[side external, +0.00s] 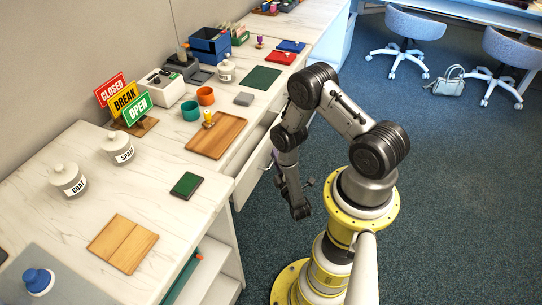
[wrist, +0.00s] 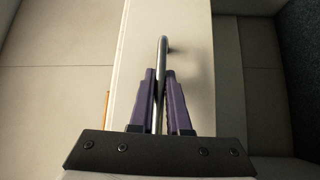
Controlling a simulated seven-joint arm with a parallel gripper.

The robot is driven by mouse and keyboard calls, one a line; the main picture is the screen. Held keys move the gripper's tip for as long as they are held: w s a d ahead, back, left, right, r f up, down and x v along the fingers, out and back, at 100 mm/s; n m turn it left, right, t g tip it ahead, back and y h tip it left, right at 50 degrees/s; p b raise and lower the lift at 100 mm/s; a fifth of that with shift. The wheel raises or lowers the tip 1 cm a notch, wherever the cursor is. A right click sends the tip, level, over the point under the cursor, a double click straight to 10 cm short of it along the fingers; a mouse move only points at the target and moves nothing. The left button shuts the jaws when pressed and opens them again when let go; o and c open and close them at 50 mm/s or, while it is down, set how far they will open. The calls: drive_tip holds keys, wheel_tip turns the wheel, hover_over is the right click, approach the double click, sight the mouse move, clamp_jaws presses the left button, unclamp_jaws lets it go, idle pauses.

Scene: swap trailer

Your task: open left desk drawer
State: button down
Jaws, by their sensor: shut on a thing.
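The white desk drawer (side external: 249,180) stands pulled out from the front of the marble-topped desk, and part of its inside shows. Its front panel (wrist: 195,75) also shows in the wrist view, running up the middle. A silver bar handle (wrist: 162,52) stands off that panel. My gripper (wrist: 161,80) has its purple fingers closed on both sides of the handle. In the side view my gripper (side external: 274,160) is at the drawer front, and its fingers are partly hidden by my arm.
The desktop (side external: 75,210) holds signs, jars, cups and a wooden tray (side external: 216,136) above the drawer. An open shelf (side external: 215,270) is at the near end. Blue carpet (side external: 430,190) in front is clear; chairs (side external: 400,40) stand far off.

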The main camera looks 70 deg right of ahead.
drive_tip(key=c, duration=0.9)
unclamp_jaws()
hover_over(253, 150)
drive_tip(key=s+a, duration=0.2)
drive_tip(key=a, duration=0.2)
drive_tip(key=shift+s+a, duration=0.1)
drive_tip(key=v, duration=1.4)
wheel_tip(253, 150, up, 33)
drive_tip(key=shift+s, duration=0.2)
